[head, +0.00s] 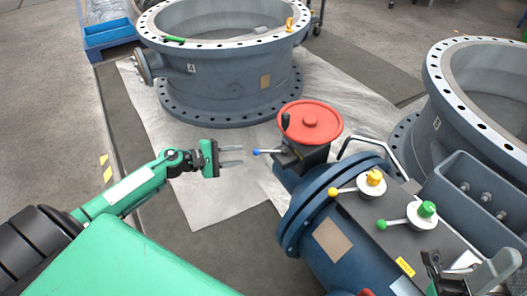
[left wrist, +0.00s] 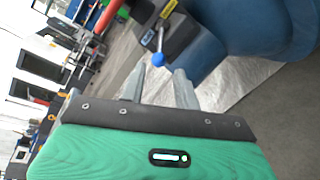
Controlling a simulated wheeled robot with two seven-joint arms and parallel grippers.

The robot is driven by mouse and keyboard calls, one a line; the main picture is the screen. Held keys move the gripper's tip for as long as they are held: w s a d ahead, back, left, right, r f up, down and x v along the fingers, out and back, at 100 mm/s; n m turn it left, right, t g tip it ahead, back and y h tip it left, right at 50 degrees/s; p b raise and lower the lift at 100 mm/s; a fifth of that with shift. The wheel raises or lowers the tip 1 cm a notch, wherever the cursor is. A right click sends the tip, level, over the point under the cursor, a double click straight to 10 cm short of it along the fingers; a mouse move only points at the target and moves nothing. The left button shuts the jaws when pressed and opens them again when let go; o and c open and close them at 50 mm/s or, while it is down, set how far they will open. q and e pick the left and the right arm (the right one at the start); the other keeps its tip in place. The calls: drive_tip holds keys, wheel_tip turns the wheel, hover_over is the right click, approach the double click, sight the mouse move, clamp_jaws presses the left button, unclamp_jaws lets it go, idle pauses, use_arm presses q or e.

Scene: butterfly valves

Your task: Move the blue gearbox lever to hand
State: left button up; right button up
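The blue gearbox lever is a thin rod with a blue ball knob (head: 256,152), sticking out to the left from the gearbox under the red handwheel (head: 309,122). In the left wrist view the blue knob (left wrist: 158,59) sits just beyond my fingertips, between their lines. My left gripper (head: 236,155) is open and empty, its two grey fingers pointing right at the knob with a small gap left. The fingers (left wrist: 160,78) also show apart in the left wrist view. My right gripper seems to be partly in view at the lower right corner; its fingers are unclear.
A blue valve body (head: 300,215) carries a yellow lever (head: 333,192) and a green lever (head: 382,224) to the right. Large flanged valve rings stand behind (head: 235,85) and at right (head: 440,125). A blue crate (head: 108,33) is at back left. The floor sheet around my left gripper is clear.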

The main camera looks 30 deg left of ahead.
sight(255, 153)
use_arm(q)
drive_tip(key=x, duration=0.9)
drive_tip(key=shift+w+d, duration=0.2)
drive_tip(key=shift+w, duration=0.05)
drive_tip(key=shift+c, duration=0.2)
clamp_jaws()
